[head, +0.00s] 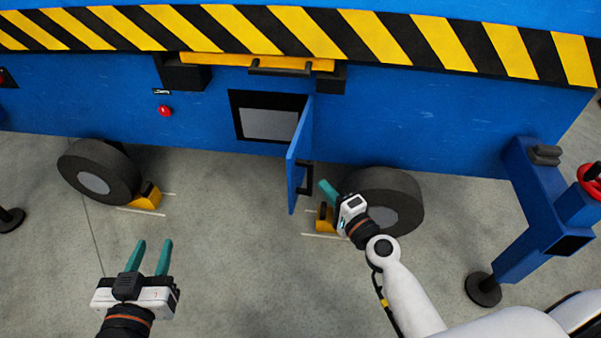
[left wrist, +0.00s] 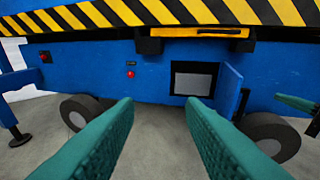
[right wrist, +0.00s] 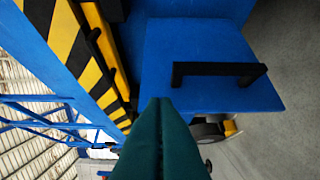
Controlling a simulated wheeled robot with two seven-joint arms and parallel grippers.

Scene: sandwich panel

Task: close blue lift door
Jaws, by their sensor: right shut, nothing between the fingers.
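The blue lift door (head: 300,150) stands swung open on the right side of a dark-framed opening (head: 268,118) in the blue lift body. Its black handle (head: 305,178) faces right. My right gripper (head: 329,190) is shut and empty, just to the right of the door's handle side in the head view. In the right wrist view the shut fingers (right wrist: 160,120) point toward the door (right wrist: 210,60), below its handle (right wrist: 220,70); I cannot tell if they touch it. My left gripper (head: 149,257) is open and empty, low at the left, well away from the door.
Wheels stand left (head: 98,172) and right (head: 385,198) of the opening, with yellow chocks (head: 147,196) beside them. A yellow ledge with a black bar (head: 290,68) sits above the opening. A blue outrigger (head: 530,200) stands at the right. The floor in the middle is clear.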

